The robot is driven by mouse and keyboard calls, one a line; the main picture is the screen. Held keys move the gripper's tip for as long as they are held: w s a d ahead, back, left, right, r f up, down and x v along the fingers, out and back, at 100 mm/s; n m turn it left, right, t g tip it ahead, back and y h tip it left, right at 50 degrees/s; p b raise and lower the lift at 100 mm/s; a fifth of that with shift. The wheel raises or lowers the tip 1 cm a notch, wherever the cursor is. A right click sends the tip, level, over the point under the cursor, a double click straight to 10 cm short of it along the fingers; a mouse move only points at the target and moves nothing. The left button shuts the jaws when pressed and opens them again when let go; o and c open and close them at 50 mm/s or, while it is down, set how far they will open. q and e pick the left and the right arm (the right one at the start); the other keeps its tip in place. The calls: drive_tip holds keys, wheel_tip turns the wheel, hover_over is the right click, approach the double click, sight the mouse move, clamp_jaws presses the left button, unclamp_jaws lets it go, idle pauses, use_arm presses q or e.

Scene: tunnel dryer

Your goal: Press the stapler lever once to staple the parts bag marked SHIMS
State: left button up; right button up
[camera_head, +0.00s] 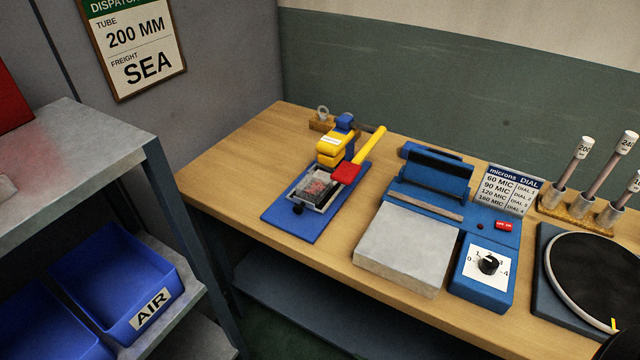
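The stapler stands on the wooden bench left of centre, on a blue base plate (296,221). It has a yellow and blue head (332,150) with a small white label too small to read. A lever with a red block and a yellow handle (371,143) slants up to the right beside the head. In front of the head, a small clear bag with grey and reddish contents (317,187) lies in a metal-edged holder; I cannot read SHIMS on it. Neither of my grippers can be made out in the head view.
Right of the stapler stands a blue machine with a grey plate (408,248) and a dial (488,262). Further right are a black round plate (597,275) and several capped rods. A grey shelf (70,160) with blue AIR bins (118,275) stands left. The bench's left end is clear.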

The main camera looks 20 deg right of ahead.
clamp_jaws()
idle(1.1)
